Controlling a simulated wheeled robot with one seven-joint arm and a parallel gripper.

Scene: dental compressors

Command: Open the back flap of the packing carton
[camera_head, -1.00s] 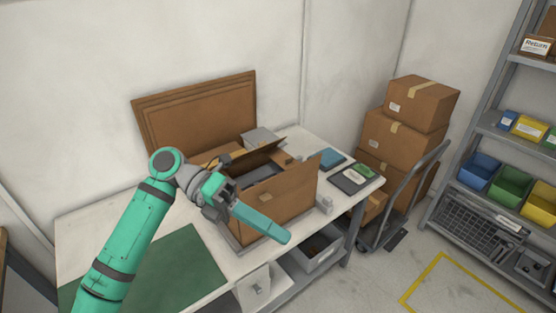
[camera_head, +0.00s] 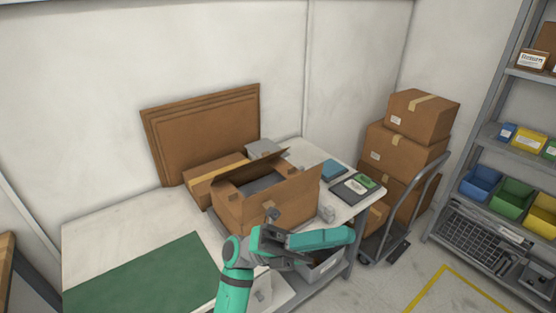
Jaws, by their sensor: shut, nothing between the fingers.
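The packing carton (camera_head: 295,197) stands open-topped on the table, with grey contents partly visible inside. Its back flap (camera_head: 257,164) is a panel along the far edge, slanting up over the opening with its dark underside towards me. Another part of the rim stands raised at the right corner. My gripper (camera_head: 272,214) is small and dark at the carton's near side, below the rim and apart from the back flap. Its fingers look shut and empty. My arm hides the carton's lower front; whether the gripper touches the wall cannot be told.
A flat taped box (camera_head: 215,181) lies behind the carton, with brown sheets (camera_head: 205,130) leaning on the wall. A green mat (camera_head: 140,275) lies left on the white table (camera_head: 120,222). Stacked boxes (camera_head: 405,150) stand on a trolley at right. Space above the carton is free.

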